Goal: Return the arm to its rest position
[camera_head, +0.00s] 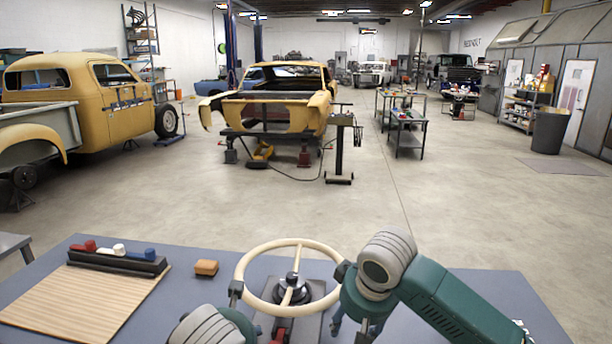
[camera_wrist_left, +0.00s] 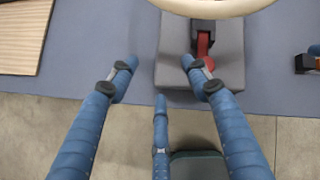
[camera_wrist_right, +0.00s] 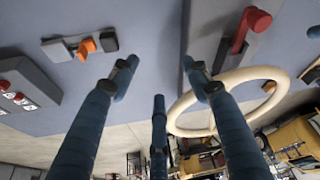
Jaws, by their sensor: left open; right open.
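My right gripper (camera_head: 357,325) is low at the right of the cream steering wheel (camera_head: 250,258) in the head view. In the right wrist view its blue fingers (camera_wrist_right: 160,64) are spread, with nothing between them; the wheel rim (camera_wrist_right: 222,82) shows beyond the right finger. My left arm's grey wrist (camera_head: 212,328) shows at the bottom of the head view. In the left wrist view the left gripper (camera_wrist_left: 160,64) is open and empty over the table's front edge. The wheel's grey base (camera_wrist_left: 228,75) and a red lever (camera_wrist_left: 204,42) are by its right finger.
The blue-grey table (camera_head: 200,245) holds a ribbed wooden board (camera_head: 75,305), a dark rack (camera_head: 115,262) with coloured handles, and a tan block (camera_head: 206,267). An orange switch (camera_wrist_right: 87,45) and a grey box with red buttons (camera_wrist_right: 28,82) show in the right wrist view.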

